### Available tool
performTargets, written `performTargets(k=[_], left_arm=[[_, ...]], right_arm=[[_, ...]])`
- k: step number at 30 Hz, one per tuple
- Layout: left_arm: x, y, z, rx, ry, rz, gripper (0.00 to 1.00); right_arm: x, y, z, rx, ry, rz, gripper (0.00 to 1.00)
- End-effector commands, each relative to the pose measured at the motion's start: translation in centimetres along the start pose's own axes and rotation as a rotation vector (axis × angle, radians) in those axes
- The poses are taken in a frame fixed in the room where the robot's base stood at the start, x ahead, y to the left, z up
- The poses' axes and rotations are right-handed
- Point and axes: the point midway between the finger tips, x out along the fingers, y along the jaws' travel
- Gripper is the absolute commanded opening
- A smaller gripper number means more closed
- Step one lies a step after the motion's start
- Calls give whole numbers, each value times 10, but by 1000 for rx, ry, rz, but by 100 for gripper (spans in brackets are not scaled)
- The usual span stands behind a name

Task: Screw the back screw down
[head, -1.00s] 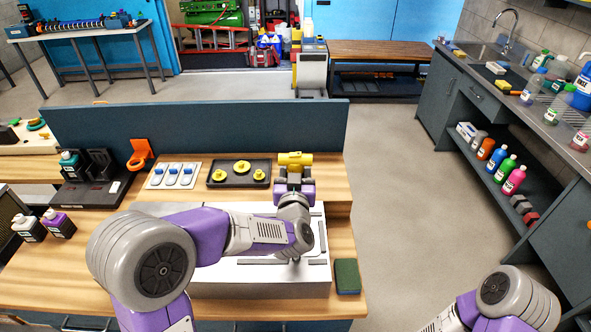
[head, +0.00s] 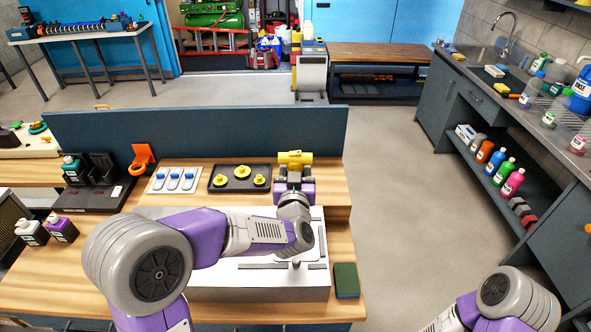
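My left arm reaches in from the left, across a white box (head: 235,280) with dark slots in its top. My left gripper (head: 294,172) is at the raised back part of the bench, just beyond the box. A yellow cylindrical thing (head: 294,157) lies crosswise right at its fingertips. The fingers are too small and too covered to show whether they are closed on it. I cannot make out the back screw; the arm covers part of the box top. My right gripper is out of the picture; only part of my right arm shows at the bottom right.
A black tray (head: 216,187) with yellow knobs and a pale plate (head: 158,185) with blue-topped pieces are left of my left gripper. An orange holder (head: 142,158) stands farther left. A dark green sponge (head: 346,280) lies right of the box. A blue-grey panel (head: 200,133) stands behind.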

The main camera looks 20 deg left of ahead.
Motion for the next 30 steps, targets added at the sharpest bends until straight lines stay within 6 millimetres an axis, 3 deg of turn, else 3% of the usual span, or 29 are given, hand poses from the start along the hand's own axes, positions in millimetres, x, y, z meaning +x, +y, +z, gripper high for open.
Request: performTargets(k=[1, 15, 30], left_arm=[[0, 0, -9, -2, 5, 0, 16], [0, 0, -45, -1, 4, 0, 16], [0, 0, -46, -1, 4, 0, 16]], right_arm=[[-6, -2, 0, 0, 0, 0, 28], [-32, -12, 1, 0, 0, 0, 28], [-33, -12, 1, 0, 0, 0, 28]])
